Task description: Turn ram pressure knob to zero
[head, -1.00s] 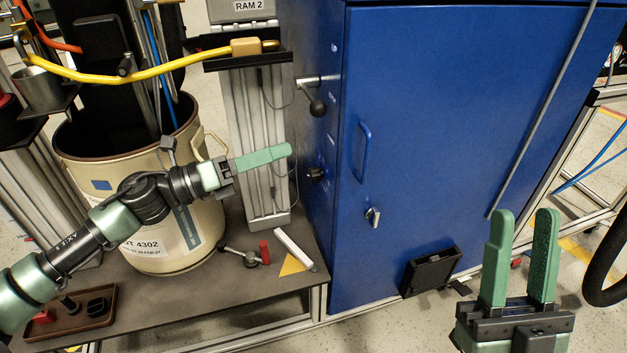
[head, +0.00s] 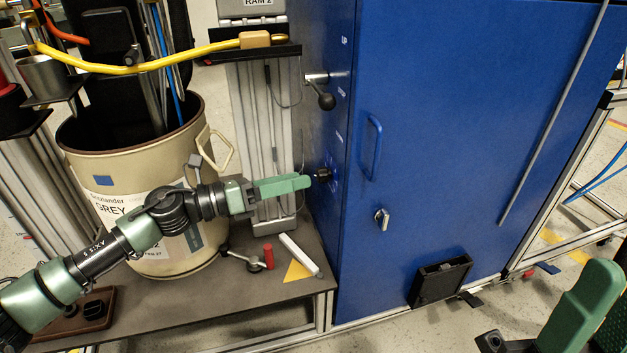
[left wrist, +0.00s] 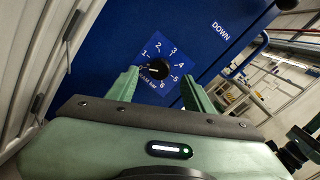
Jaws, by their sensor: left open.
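The ram pressure knob (left wrist: 154,69) is a black round knob on a blue dial plate with printed numbers around it, on the blue cabinet's side panel. In the head view the knob (head: 323,174) sticks out from that panel. My left gripper (head: 308,182) is close in front of it. In the left wrist view its green fingers (left wrist: 158,85) are apart, one on each side below the knob, with nothing between them; I cannot tell whether they touch it. My right gripper (head: 590,310) is partly in view at the lower right, cut off by the frame.
A black lever with a ball end (head: 326,100) sits above the knob. The cabinet door (head: 450,130) has a handle and a key. A beige drum (head: 130,170) stands left. A red cylinder (head: 268,256) and a white bar (head: 300,255) lie low on the grey platform.

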